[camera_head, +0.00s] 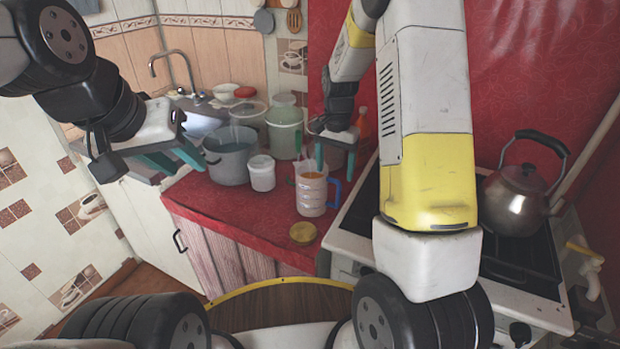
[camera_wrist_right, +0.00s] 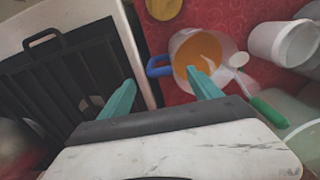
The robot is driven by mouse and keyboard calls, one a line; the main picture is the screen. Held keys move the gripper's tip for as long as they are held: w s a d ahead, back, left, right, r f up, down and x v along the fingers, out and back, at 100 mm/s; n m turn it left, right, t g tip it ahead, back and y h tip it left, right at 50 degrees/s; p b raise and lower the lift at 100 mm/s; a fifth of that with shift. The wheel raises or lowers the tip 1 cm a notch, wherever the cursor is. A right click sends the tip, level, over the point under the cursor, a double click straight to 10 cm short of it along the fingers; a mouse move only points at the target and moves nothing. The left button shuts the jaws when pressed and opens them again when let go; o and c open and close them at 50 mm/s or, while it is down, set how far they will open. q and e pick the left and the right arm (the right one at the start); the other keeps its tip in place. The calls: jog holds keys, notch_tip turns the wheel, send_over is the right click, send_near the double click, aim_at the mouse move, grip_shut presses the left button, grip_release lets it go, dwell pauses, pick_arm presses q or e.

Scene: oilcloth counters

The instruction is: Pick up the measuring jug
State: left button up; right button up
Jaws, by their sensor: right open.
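The measuring jug (camera_head: 311,197) is clear, with orange contents and a blue handle on its right side. It stands upright on the red counter. My right gripper (camera_head: 335,158) is open and empty above and behind the jug. In the right wrist view the jug (camera_wrist_right: 184,80) is seen from above. There, one teal finger of the right gripper (camera_wrist_right: 162,88) overlaps the jug's opening, and the blue handle shows between the two fingertips. I cannot tell whether the finger touches the jug. My left gripper (camera_head: 178,163) is open and empty, left of the pot.
A white tub (camera_head: 261,175), a grey pot (camera_head: 230,163) and a large jar (camera_head: 284,135) stand left of and behind the jug. A yellow disc (camera_head: 303,233) lies in front. The stove with a kettle (camera_head: 518,203) is at right. A green-handled spoon (camera_wrist_right: 268,111) is near the jug.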

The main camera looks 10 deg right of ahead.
aim_at(333, 179)
notch_tip(333, 179, down, 7)
jog(key=shift+s+a+r, duration=0.1)
grip_shut()
dwell(0.5)
